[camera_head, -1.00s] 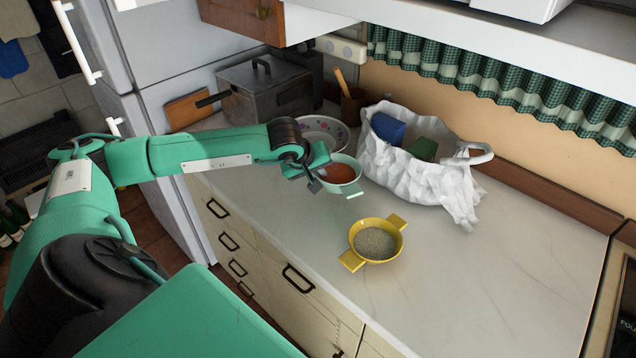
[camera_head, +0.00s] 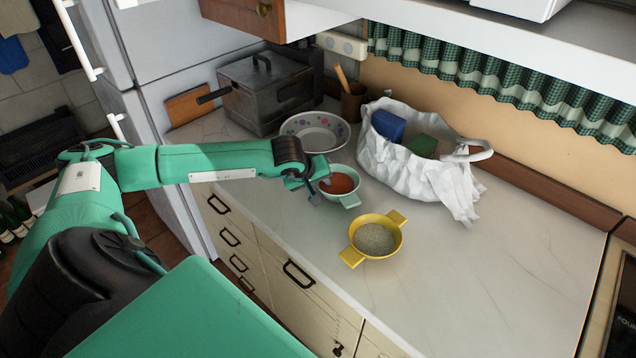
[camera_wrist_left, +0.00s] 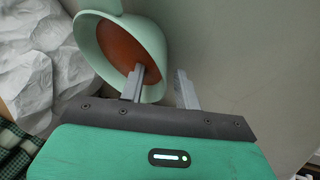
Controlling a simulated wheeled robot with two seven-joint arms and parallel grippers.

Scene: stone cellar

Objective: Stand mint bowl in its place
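The mint bowl (camera_head: 343,198) has a reddish-brown inside and small side handles. It looks upright on the pale counter, in front of the flowered bowl; whether its base fully touches is hard to tell. My left gripper (camera_head: 319,189) is at its left rim. In the left wrist view, the mint bowl (camera_wrist_left: 100,22) shows at the top, and my left gripper (camera_wrist_left: 160,70) has its fingers apart, one inside the bowl and one outside, with the rim between them and a gap visible. My right gripper is not in view.
A yellow bowl (camera_head: 376,238) with grainy filling stands close in front. A flowered bowl (camera_head: 340,128), a metal pot (camera_head: 258,100) and a white bag (camera_head: 400,160) stand behind. The counter (camera_head: 500,260) is clear at right.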

